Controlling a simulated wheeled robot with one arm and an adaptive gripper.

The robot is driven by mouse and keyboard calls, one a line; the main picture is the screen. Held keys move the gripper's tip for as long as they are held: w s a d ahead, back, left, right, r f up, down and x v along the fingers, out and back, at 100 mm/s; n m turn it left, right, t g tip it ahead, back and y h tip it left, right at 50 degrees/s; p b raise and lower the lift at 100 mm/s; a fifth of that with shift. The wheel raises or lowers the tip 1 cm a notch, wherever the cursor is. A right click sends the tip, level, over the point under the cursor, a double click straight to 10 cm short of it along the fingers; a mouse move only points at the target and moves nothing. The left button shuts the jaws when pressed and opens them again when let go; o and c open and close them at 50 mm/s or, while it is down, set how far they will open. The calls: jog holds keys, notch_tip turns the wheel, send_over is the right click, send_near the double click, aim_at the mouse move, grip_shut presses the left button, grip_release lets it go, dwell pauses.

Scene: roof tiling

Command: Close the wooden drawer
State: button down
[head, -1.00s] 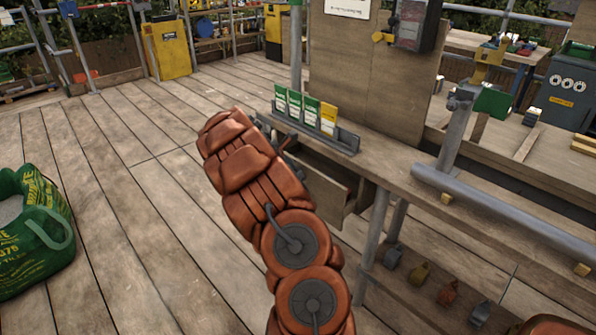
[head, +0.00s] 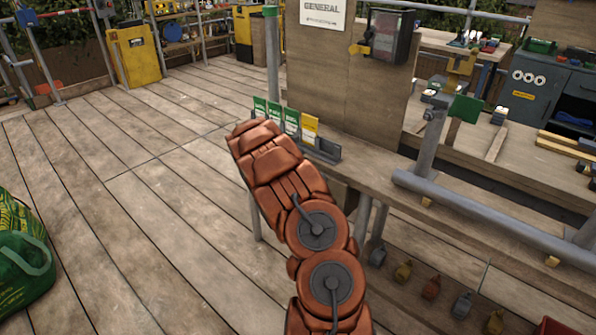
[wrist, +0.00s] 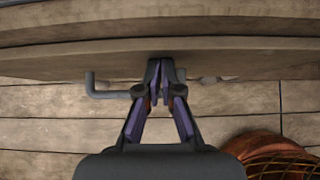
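The wooden drawer is under the workbench (head: 385,185); in the head view my arm hides most of it, so how far out it stands is unclear. In the wrist view a wooden front, seemingly the drawer's (wrist: 50,60), runs across the top with a grey bar handle (wrist: 108,94) on it. My gripper (wrist: 158,70) is at this front, by the handle, its fingers together and tips close to or touching the wood. The fingers cover part of the handle, and nothing shows between them. In the head view my gripper is hidden behind my arm.
A rack of green and yellow cards (head: 290,128) stands on the bench. A grey pipe (head: 480,215) lies along the bench to the right. Several small weights (head: 403,270) sit on the lower shelf. A green bag (head: 22,260) is on the floor at left; the floor between is clear.

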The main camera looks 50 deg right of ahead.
jog(key=shift+s+d+r, duration=0.2)
jog(key=shift+d, duration=0.05)
jog(key=a+r, duration=0.6)
jog(key=a, duration=0.5)
jog(key=shift+w+a+r, duration=0.3)
jog(key=shift+w+r, duration=0.05)
jog(key=s+a+r+m+y+p, duration=0.3)
jog(key=s+a+r+m+p, duration=0.3)
jog(key=s+a+r+m, duration=0.65)
jog(key=s+a+r+m+y+p, duration=0.2)
jog(key=s+a+r+y+p, duration=0.1)
jog(key=s+a, duration=0.8)
jog(key=s+a+r+m+g+y+p, duration=0.1)
jog(key=s+a+r+m+y+p, duration=0.2)
jog(key=s+a, duration=0.9)
jog(key=a+r, duration=0.2)
jog(key=a, duration=0.5)
jog(key=shift+a+r, duration=0.2)
